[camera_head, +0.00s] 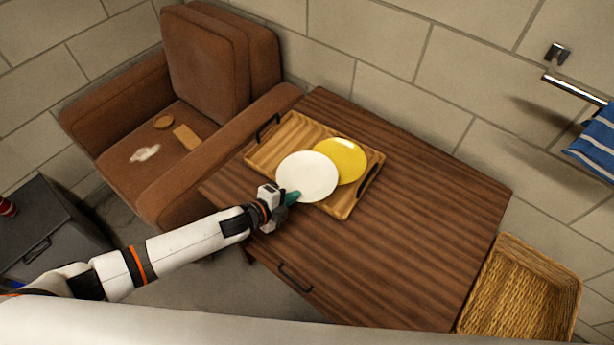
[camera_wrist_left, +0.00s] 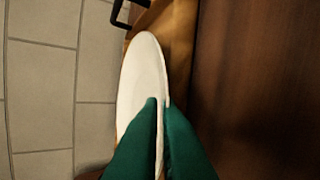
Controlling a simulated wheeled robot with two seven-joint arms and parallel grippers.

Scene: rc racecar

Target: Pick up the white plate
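The white plate (camera_head: 307,177) is at the front left of the wooden tray and overlaps a yellow plate (camera_head: 345,158) in the head view. My left gripper (camera_head: 291,198) is at the plate's near left edge. In the left wrist view the white plate (camera_wrist_left: 140,78) is seen at a steep slant, and its rim runs between the two green fingers (camera_wrist_left: 160,104), which are closed on it. I cannot tell whether the plate is clear of the tray. My right gripper is not in view.
The wooden tray (camera_head: 262,158) with dark handles stands on a brown wooden table (camera_head: 420,210). A brown armchair (camera_head: 215,60) stands left of the table. A wicker basket (camera_head: 520,290) is at the lower right. The table's right side is clear.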

